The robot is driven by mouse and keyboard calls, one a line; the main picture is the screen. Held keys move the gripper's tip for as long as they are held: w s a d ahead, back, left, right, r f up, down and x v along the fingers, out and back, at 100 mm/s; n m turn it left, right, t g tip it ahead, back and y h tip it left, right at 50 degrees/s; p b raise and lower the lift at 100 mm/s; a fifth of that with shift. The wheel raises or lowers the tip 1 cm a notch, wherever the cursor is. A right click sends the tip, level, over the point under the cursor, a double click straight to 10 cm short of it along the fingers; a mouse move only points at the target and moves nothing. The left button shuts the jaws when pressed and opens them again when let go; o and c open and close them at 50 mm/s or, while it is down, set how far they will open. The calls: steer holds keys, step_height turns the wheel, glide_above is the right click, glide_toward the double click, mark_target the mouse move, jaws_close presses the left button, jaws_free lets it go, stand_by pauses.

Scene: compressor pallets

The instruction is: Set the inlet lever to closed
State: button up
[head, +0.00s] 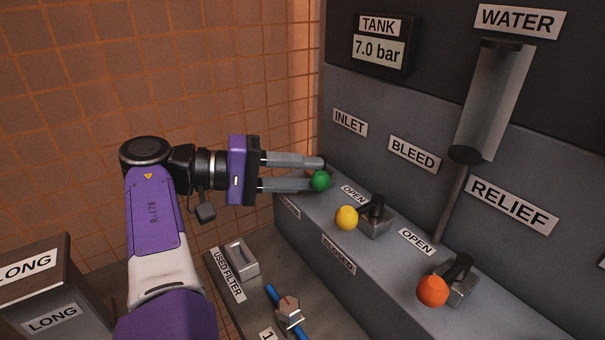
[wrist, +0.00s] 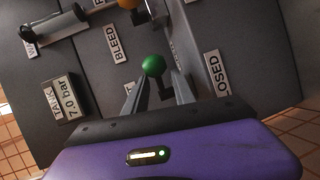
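The inlet lever shows as a green knob (head: 320,181) at the far end of the ledge, below the INLET label (head: 350,122). Its shaft and base are mostly hidden in the head view. My gripper (head: 318,173) is open, with its two fingers apart and reaching right to the knob. In the wrist view the green knob (wrist: 153,66) appears between the fingertips, at or slightly beyond them, with a dark stem below it. I cannot tell whether either finger touches it. A CLOSED label (wrist: 215,73) lies right of the knob there.
A yellow-knobbed lever (head: 347,218) and an orange-knobbed lever (head: 432,291) stand nearer along the ledge. The tank display (head: 379,53) reads 7.0 bar. A tray labelled USED FILTER (head: 228,274) lies below the ledge. A tiled wall (head: 240,60) stands behind my arm.

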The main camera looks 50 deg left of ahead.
steer(key=shift+r, duration=0.1)
step_height(320, 180, up, 20)
steer(key=p, duration=1.5)
